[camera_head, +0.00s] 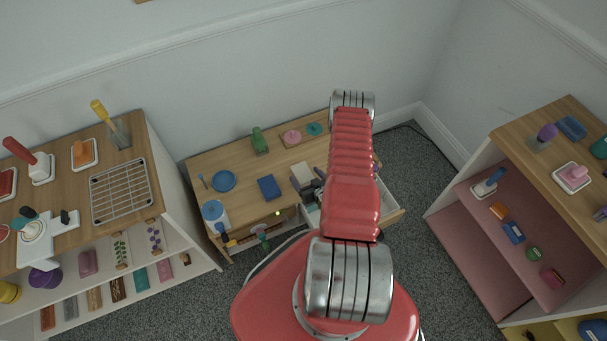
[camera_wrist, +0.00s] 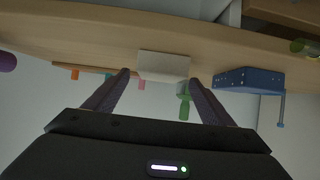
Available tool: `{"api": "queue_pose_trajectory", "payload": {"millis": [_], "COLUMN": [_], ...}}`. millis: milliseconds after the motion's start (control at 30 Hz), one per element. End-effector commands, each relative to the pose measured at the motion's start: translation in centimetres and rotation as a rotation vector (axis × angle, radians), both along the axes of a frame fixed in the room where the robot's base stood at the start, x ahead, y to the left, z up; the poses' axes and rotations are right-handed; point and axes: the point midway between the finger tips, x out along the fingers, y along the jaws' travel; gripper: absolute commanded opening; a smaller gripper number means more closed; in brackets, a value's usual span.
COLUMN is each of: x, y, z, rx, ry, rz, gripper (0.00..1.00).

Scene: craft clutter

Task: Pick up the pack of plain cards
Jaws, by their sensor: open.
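A pale beige block, which looks like the pack of plain cards (camera_head: 302,174), lies on the wooden desk near its front edge. In the wrist view the pale block (camera_wrist: 163,64) is just beyond and between my fingertips. My gripper (camera_wrist: 158,77) is open, with one dark finger toward each side of the block. I cannot tell whether the fingers touch it. In the head view my gripper (camera_head: 313,192) is a dark shape close to the block, partly hidden by my red arm.
A blue object (camera_head: 269,187) lies left of the pack; a blue object with a rod (camera_wrist: 248,80) shows in the wrist view. A blue plate (camera_head: 224,181), a green item (camera_head: 259,141) and a tray with pink and teal discs (camera_head: 304,134) are on the desk. An open drawer (camera_head: 390,205) juts out.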

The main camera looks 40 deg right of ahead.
Motion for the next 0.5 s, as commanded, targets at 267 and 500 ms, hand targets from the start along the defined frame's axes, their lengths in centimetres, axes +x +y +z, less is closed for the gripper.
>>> {"api": "queue_pose_trajectory", "payload": {"millis": [267,500], "x": [2.7,3.0], "y": [-0.8,-0.9], "z": [-1.6,-1.7], "rx": [-0.002,-0.001], "ry": [-0.001,0.0], "rz": [0.002,0.0], "gripper": [0.77,0.77]}}
